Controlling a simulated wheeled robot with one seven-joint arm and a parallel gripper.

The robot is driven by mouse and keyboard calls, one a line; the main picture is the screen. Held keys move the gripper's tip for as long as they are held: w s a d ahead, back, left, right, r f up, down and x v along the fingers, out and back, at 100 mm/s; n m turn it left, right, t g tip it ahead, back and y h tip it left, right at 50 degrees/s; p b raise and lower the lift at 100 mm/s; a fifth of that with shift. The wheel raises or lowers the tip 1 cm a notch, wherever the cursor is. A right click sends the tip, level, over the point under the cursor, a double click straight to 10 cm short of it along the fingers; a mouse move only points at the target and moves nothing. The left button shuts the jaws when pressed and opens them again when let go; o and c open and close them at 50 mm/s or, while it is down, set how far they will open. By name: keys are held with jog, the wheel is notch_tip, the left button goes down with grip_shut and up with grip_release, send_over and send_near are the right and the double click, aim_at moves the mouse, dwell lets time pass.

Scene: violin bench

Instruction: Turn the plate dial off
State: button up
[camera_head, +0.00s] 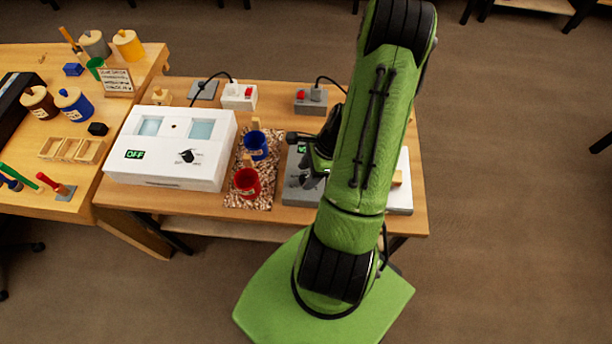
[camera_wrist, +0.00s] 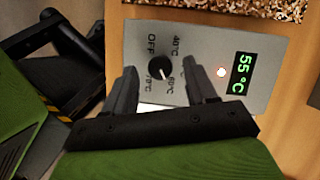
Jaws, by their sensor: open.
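The plate dial (camera_wrist: 158,73) is a round black knob on a grey control panel (camera_wrist: 205,45), with OFF, 40°C, 60°C and 70°C marked around it. Its white pointer appears to face the 60°C mark. The green display (camera_wrist: 241,75) reads 55 °C and a small lamp (camera_wrist: 221,71) glows beside it. My gripper (camera_wrist: 161,70) is open, with one finger on each side of the dial in the wrist view; I cannot tell whether they touch it. In the head view the grey plate unit (camera_head: 300,192) is partly hidden behind my arm.
A white box (camera_head: 170,150) with its own dial and an OFF display stands to the left. Blue (camera_head: 256,146) and red (camera_head: 246,182) pots stand on a speckled mat (camera_head: 262,196) beside the plate unit. Two switch boxes (camera_head: 238,96) (camera_head: 311,101) with cables sit behind.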

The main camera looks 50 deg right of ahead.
jog(key=shift+w+a+f, duration=0.15)
jog(key=shift+a+f, duration=0.05)
jog(key=shift+f, duration=0.5)
jog(key=shift+c, duration=0.4)
grip_shut()
